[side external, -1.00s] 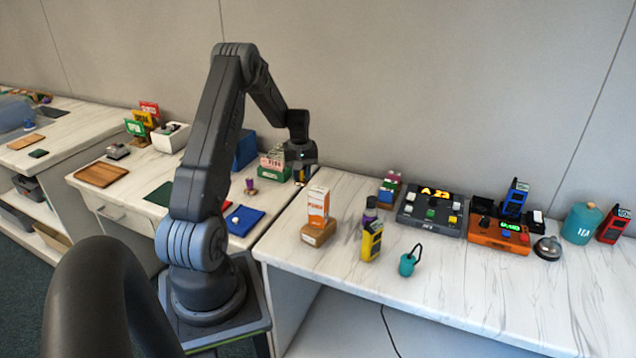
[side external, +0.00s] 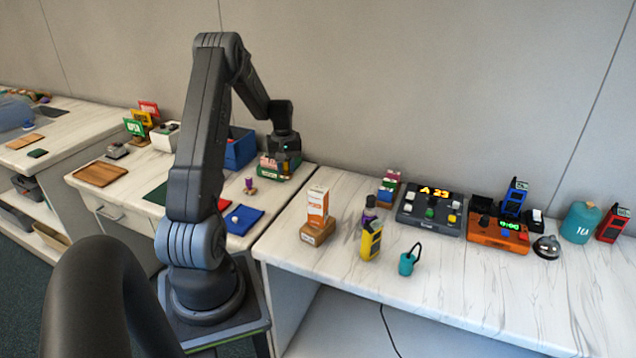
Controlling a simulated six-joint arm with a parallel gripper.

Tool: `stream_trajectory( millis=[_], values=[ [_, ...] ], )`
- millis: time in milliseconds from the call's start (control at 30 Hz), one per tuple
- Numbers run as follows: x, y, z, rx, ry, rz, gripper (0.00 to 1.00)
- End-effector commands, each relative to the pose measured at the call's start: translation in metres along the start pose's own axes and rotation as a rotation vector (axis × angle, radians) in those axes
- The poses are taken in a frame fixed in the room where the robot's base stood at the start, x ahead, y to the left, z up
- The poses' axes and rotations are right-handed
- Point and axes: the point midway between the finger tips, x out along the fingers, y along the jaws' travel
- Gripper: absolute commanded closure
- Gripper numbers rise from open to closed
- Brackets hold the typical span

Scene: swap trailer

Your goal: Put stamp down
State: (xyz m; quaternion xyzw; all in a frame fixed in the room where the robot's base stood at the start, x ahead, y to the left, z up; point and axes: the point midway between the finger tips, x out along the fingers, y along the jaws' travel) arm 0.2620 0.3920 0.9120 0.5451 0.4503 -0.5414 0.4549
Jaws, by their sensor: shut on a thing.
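My gripper (side external: 284,166) is over the back right of the left desk, right at the green card box (side external: 265,172) in the picture. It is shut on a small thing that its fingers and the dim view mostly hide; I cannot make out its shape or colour. A stamp-like piece with a purple handle and a wooden base (side external: 249,189) stands upright on the left desk, apart from my gripper.
A blue bin (side external: 240,150) stands behind the card box. A blue pad (side external: 243,221) lies near the desk's front. On the right desk are an orange-white carton on a brown block (side external: 317,233), a grey console (side external: 430,212) and an orange console (side external: 498,235). A gap separates the desks.

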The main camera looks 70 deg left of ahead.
Motion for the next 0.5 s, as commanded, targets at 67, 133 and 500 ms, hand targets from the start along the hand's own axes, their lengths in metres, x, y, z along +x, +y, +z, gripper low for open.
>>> stream_trajectory(
  millis=[67, 133, 500],
  values=[
    [0.000, 0.000, 0.000, 0.000, 0.000, 0.000, 0.97],
    [0.000, 0.000, 0.000, 0.000, 0.000, 0.000, 0.97],
    [-0.040, 0.001, -0.001, 0.000, 0.005, 0.001, 0.97]
  ],
)
